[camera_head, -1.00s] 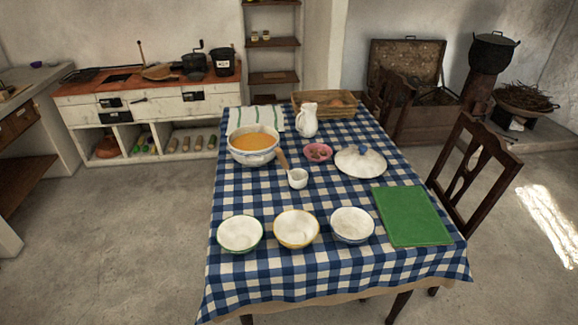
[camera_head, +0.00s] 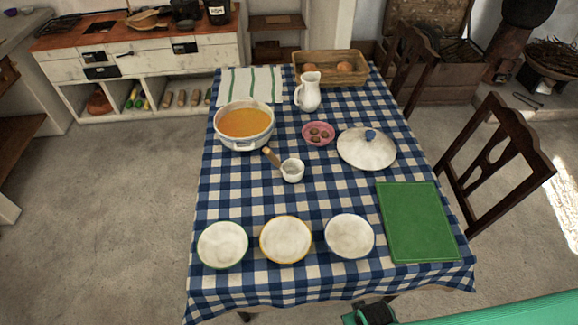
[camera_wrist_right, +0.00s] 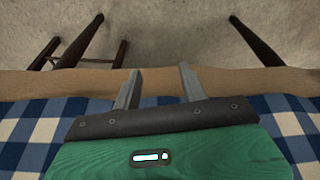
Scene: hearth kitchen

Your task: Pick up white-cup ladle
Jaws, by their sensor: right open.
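The white-cup ladle (camera_head: 292,171) rests on the checked tablecloth near the middle of the table in the head view. Its wooden handle (camera_head: 271,156) points back and left, towards the soup pot (camera_head: 243,127). My right gripper (camera_wrist_right: 161,84) is open and empty in the right wrist view, its two grey fingers apart over the table's edge. In the head view only part of my green right arm shows at the bottom right, well away from the ladle. The ladle is not in the wrist view. My left gripper is not in view.
Three bowls (camera_head: 285,240) stand in a row at the table's front. A pink dish (camera_head: 318,133), a lid (camera_head: 367,149) and a white jug (camera_head: 308,92) are behind and right of the ladle. A green board (camera_head: 417,221) lies at right; a chair (camera_head: 489,166) stands beyond it.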

